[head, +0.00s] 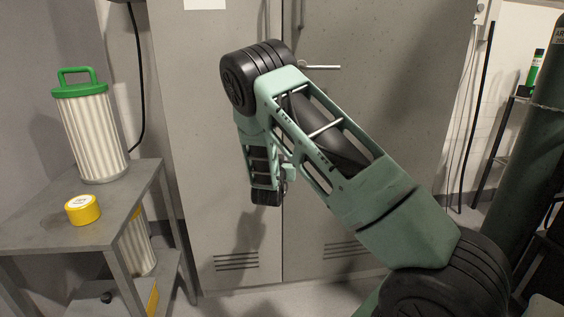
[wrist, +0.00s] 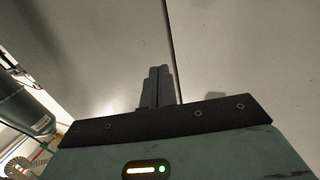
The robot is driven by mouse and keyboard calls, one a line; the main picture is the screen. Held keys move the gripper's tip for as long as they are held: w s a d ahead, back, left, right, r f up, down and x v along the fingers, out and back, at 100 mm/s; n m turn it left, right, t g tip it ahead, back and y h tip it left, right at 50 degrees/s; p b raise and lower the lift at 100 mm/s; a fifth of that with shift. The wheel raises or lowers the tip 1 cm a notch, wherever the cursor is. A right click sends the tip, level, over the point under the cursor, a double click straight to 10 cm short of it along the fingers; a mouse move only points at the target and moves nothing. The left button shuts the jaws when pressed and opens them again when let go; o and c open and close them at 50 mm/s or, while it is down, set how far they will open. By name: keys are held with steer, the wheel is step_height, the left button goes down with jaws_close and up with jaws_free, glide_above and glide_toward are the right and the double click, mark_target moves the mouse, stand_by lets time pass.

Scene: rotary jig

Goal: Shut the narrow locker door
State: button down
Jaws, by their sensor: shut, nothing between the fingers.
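The narrow locker door (head: 205,150) is the grey left-hand panel in the head view, with a vent near its bottom. It looks about flush with the wide door (head: 410,90); I cannot tell whether a small gap remains. The dark seam between the panels (wrist: 169,35) runs down the wrist view to my fingers. My gripper (wrist: 158,70) is shut and empty, its fingertips close to the panels near that seam. Whether they touch is unclear. In the head view my arm crosses the locker and hides part of the seam and the fingertips.
A grey side table (head: 135,222) at the left holds a green-capped filter (head: 92,130) and a yellow roll (head: 82,209). A metal handle bar (head: 325,67) sticks out above my arm. A dark green gas cylinder (head: 530,130) stands at the right.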

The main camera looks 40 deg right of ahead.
steer(key=s+a, duration=0.6)
steer(key=s, duration=0.2)
steer(key=shift+s, duration=0.35)
